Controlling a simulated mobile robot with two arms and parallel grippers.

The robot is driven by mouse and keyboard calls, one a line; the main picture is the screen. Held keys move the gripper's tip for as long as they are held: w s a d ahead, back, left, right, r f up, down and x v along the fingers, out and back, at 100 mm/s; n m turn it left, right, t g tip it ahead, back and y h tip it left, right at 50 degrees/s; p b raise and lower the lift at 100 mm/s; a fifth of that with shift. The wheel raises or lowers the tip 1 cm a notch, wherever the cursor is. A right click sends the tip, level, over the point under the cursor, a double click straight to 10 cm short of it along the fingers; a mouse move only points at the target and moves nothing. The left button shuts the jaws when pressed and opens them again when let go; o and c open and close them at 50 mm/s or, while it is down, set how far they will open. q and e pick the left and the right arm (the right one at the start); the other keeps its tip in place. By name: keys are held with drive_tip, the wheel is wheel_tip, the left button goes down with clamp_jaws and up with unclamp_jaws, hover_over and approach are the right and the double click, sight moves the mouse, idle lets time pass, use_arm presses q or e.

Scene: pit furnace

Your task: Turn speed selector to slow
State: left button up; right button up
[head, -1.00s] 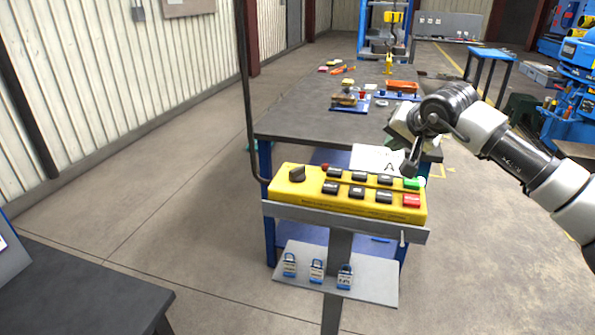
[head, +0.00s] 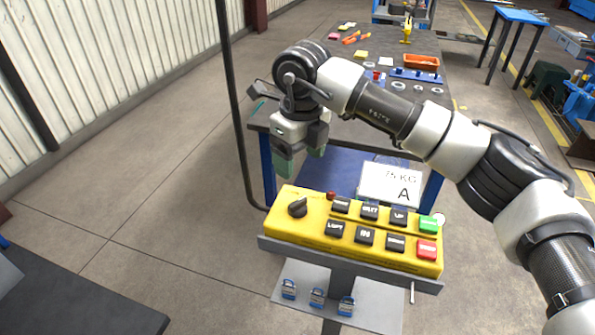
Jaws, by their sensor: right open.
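The speed selector (head: 298,207) is a black rotary knob at the left end of the yellow control box (head: 318,229). Its marked positions are too small to read. My right gripper (head: 301,163) hangs above and just behind the knob, fingers pointing down. Its greenish fingers are apart and empty, and they do not touch the knob. My left gripper is not in the head view.
The box also carries several black buttons (head: 364,236), a green button (head: 428,224), a red button (head: 426,249) and a small red lamp (head: 331,195). A sign (head: 390,184) stands behind. Padlocks (head: 317,297) sit on the shelf below.

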sight(297, 201)
drive_tip(key=f, duration=0.2)
drive_tip(key=f+m+p, duration=0.1)
drive_tip(key=shift+s+a+f, duration=0.25)
drive_tip(key=shift+s+f, duration=0.1)
drive_tip(key=shift+s, duration=0.05)
wheel_tip(297, 201, down, 6)
drive_tip(key=shift+w+r+p, duration=0.1)
drive_tip(key=shift+r+p, duration=0.1)
drive_tip(key=shift+p, duration=0.25)
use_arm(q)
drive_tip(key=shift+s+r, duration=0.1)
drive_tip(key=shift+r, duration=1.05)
use_arm(e)
drive_tip(key=shift+f, duration=0.55)
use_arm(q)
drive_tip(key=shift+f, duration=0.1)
use_arm(e)
drive_tip(key=c, duration=0.9)
